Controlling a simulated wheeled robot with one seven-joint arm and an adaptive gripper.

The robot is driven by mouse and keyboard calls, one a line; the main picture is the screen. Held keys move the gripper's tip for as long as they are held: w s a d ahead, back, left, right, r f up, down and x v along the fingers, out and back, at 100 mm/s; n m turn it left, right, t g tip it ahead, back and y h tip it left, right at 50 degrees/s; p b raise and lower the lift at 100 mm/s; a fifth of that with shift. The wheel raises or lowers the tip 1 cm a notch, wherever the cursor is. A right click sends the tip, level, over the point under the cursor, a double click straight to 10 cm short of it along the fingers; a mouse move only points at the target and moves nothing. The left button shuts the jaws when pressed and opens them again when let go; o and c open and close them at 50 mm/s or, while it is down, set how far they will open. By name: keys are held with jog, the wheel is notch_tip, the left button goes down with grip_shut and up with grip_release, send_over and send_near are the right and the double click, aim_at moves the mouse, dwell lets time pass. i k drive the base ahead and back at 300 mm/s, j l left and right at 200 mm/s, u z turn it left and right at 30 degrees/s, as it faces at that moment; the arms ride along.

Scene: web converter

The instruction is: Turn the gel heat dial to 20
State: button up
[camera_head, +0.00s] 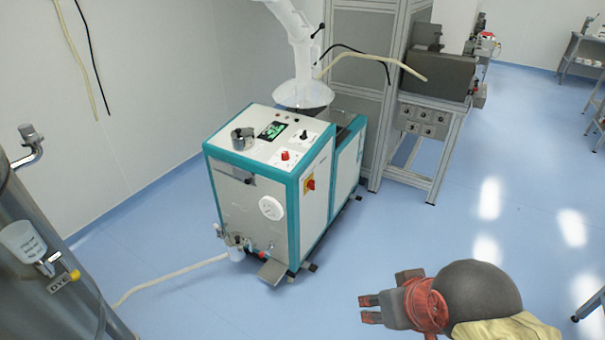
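A white and teal machine (250,190) stands on the floor left of the middle. A round white dial (271,208) is on its front panel. A black knob (304,134) and a red knob (285,155) sit on its top panel beside a green-lit display (272,130). I cannot tell which of these is the gel heat dial; labels and numbers are too small to read. My gripper (370,309) is at the lower right, in front of and right of the machine, well apart from it. Its two fingers are apart with nothing between them.
A red and yellow switch (309,184) is on the machine's side. A hose (170,277) lies on the floor to the left, near a metal tank (45,270). A grey metal frame (440,150) stands behind right. Blue floor between gripper and machine is clear.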

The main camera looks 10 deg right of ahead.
aim_at(285, 156)
jog(key=i+u, duration=0.5)
jog(key=i, duration=1.6)
